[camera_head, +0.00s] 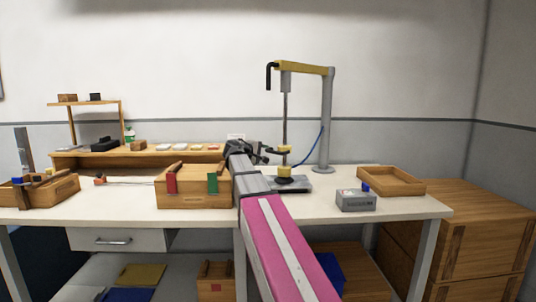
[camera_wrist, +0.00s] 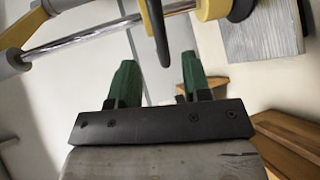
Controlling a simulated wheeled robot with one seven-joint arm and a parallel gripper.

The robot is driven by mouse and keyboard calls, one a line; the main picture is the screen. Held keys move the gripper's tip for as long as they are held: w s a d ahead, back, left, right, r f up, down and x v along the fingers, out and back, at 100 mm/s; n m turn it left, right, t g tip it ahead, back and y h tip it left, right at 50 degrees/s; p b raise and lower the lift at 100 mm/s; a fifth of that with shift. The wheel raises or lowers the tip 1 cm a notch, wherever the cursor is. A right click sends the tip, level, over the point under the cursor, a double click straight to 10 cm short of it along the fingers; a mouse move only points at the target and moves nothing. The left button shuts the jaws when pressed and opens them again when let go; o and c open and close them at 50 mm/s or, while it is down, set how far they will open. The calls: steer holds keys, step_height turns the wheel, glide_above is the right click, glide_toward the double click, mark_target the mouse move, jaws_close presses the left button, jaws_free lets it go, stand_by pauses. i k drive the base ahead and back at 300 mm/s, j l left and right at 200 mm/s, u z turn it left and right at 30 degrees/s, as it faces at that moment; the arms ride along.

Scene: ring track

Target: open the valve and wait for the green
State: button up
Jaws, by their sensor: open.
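A grey box (camera_head: 355,202) with dark lettering stands on the bench's right front. A blue part (camera_head: 366,187), perhaps the valve handle, sticks up at its back edge, and a small reddish spot shows on top. I see no clear green light. My gripper (camera_head: 264,153) is left of the box, beside the yellow-and-black handle (camera_head: 285,150) of a hanging lifter. In the wrist view my gripper (camera_wrist: 158,68) has its two green fingers apart. A dark rod (camera_wrist: 155,30) shows between and beyond them; whether it touches them I cannot tell.
The lifter's grey post (camera_head: 326,120) carries a yellow boom (camera_head: 303,67). A shallow wooden tray (camera_head: 390,190) lies behind the grey box. A wooden box (camera_head: 195,200) with red and green tabs stands left of my arm. Wooden crates (camera_head: 460,230) stand right of the bench.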

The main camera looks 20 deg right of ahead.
mark_target(366, 188)
steer(key=k+j, duration=0.1)
steer(key=j, duration=0.25)
steer(key=k+j, duration=0.15)
steer(key=j, duration=0.15)
steer(key=k+j, duration=0.1)
steer(key=j, duration=0.25)
steer(key=k+j, duration=0.1)
steer(key=j, duration=0.2)
